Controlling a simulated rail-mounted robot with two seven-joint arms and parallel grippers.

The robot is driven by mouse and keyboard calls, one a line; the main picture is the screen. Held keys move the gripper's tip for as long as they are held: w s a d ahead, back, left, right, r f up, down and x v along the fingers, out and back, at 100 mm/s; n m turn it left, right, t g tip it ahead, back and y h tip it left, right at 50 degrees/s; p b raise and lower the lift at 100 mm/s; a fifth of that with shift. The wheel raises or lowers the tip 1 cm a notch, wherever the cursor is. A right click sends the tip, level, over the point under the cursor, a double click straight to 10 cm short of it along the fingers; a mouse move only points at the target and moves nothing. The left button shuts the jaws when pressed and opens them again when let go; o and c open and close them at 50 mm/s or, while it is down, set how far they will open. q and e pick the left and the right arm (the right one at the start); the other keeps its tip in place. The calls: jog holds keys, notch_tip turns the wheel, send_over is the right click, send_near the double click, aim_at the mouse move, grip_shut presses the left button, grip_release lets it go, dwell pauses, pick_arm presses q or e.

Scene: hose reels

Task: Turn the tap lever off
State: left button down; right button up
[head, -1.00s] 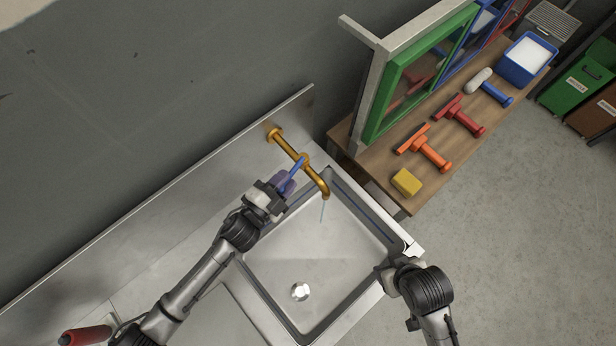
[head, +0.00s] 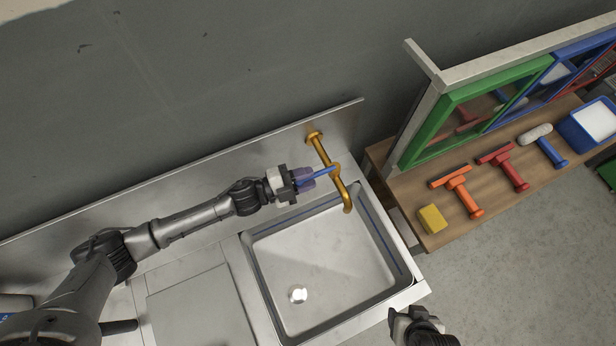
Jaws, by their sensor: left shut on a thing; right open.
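The brass tap (head: 322,152) stands out from the steel back wall, and its spout (head: 347,206) hangs over the sink (head: 335,265). Its blue lever (head: 321,173) points left from the tap body, nearly level in the picture. My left gripper (head: 306,177) comes in from the left and is shut on the lever's free end, hiding that end. No water stream shows below the spout. My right gripper (head: 392,314) is open and empty at the bottom, by the sink's front right corner; its fingers are only partly seen.
A wooden table (head: 447,236) right of the sink holds a yellow sponge (head: 432,218), an orange squeegee (head: 462,192), a red squeegee (head: 507,168), a blue-handled roller (head: 547,146) and a blue tub (head: 593,124). Framed panels (head: 440,135) stand behind them. The sink basin is clear.

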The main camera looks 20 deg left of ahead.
pick_arm(q)
jog(key=shift+w+r, duration=0.1)
jog(key=c, duration=1.1)
grip_release()
jog(key=shift+a, duration=0.1)
jog(key=shift+a, duration=0.2)
jog(key=b+v, duration=0.2)
jog(key=v, duration=1.1)
jog(key=shift+s+b, duration=0.2)
jog(key=shift+b, duration=0.2)
jog(key=shift+a, duration=0.1)
